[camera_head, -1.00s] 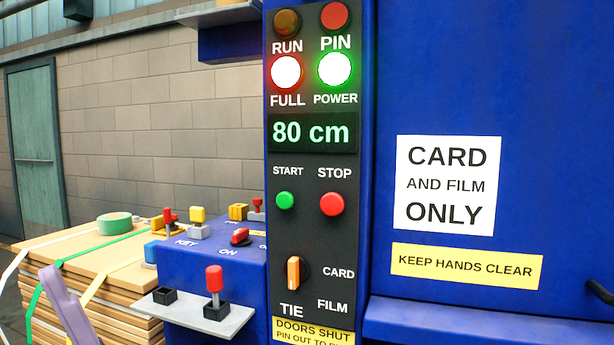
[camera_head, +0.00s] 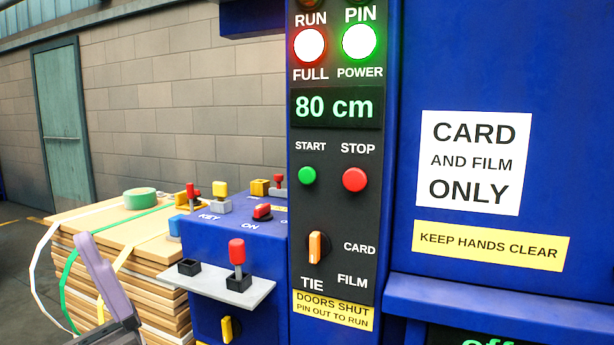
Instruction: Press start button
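The green start button (camera_head: 307,175) sits on the dark control panel (camera_head: 334,215) of a blue machine, under the white word START. The red stop button (camera_head: 354,179) is just to its right. A purple, finger-like piece on a dark grey mount, seemingly part of my gripper (camera_head: 98,268), shows at the lower left. It is well left of the panel and apart from the start button. Only this one piece shows, so whether the gripper is open or shut is unclear.
The display (camera_head: 335,107) reads 80 cm, with the red FULL and green POWER lamps lit above. An orange selector knob (camera_head: 318,246) sits below the buttons. A shelf (camera_head: 222,285) with a red-topped lever (camera_head: 237,257) juts out left. Stacked boards (camera_head: 120,237) stand further left.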

